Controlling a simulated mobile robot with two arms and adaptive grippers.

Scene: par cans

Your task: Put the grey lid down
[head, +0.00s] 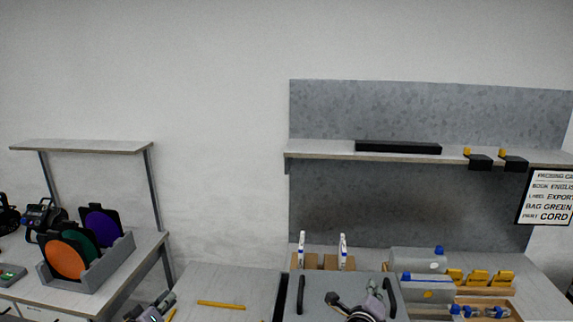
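A flat grey panel with a black handle at each side, which looks like the grey lid (322,284), is at the bottom centre-right of the head view. Its lower part is cut off by the frame edge. My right gripper (353,294) is in front of or over this lid, with its fingers spread apart and nothing seen between them. I cannot tell whether it touches the lid. My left gripper (153,307) is at the bottom edge, left of the lid and apart from it. It is partly cut off, and its opening is unclear.
A yellow bar (221,305) lies on the bench left of the lid. Grey containers with blue caps (428,288) and a wooden tray (485,292) crowd the right side. A rack (88,277) of coloured discs stands on the left table. A shelf (330,155) spans above.

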